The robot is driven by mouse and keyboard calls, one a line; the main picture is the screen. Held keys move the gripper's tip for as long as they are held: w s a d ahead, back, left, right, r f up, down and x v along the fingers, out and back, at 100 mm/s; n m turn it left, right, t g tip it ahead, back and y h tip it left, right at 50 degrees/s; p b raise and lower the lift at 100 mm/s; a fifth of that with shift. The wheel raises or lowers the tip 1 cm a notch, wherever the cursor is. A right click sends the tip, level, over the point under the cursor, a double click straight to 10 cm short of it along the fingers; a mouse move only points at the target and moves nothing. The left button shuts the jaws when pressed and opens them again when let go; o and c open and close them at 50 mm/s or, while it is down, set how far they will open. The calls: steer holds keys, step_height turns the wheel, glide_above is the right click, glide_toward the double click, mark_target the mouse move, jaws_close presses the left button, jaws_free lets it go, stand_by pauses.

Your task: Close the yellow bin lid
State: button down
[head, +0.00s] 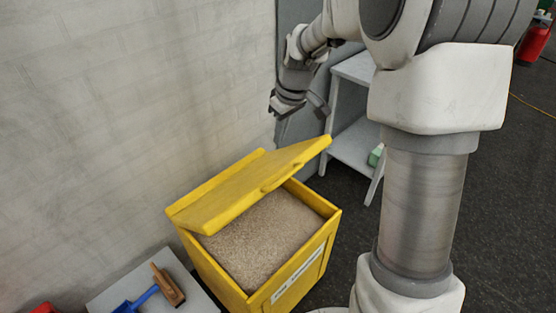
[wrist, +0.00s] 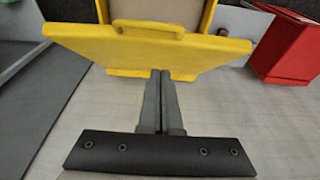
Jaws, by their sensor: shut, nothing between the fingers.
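The yellow bin (head: 245,283) stands on the floor by the wall, filled with a grainy tan material. Its yellow lid (head: 235,187) is partly open, tilted up over the bin with its right end raised. My gripper (head: 318,104) is above and behind the lid's raised end in the head view, apart from it there. In the wrist view my shut, empty fingers (wrist: 160,74) point at the lid (wrist: 110,52), their tips overlapping its near edge. I cannot tell whether they touch it. A yellow handle (wrist: 148,28) shows on the lid's far side.
A white-grey shelf unit (head: 350,152) stands behind the bin. A low grey surface (head: 195,300) at lower left holds a blue dustpan (head: 138,300) and a wooden brush (head: 168,285). A red box (wrist: 287,52) shows at right in the wrist view. A pale brick wall (head: 120,110) runs along the left.

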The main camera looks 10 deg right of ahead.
glide_above(279, 172)
steer(key=s+a, duration=0.2)
steer(key=s, duration=0.1)
step_height(279, 172, down, 10)
steer(key=s+f, duration=0.1)
steer(key=s+d+f+p, duration=0.1)
steer(key=f, duration=0.1)
steer(key=shift+f, duration=0.15)
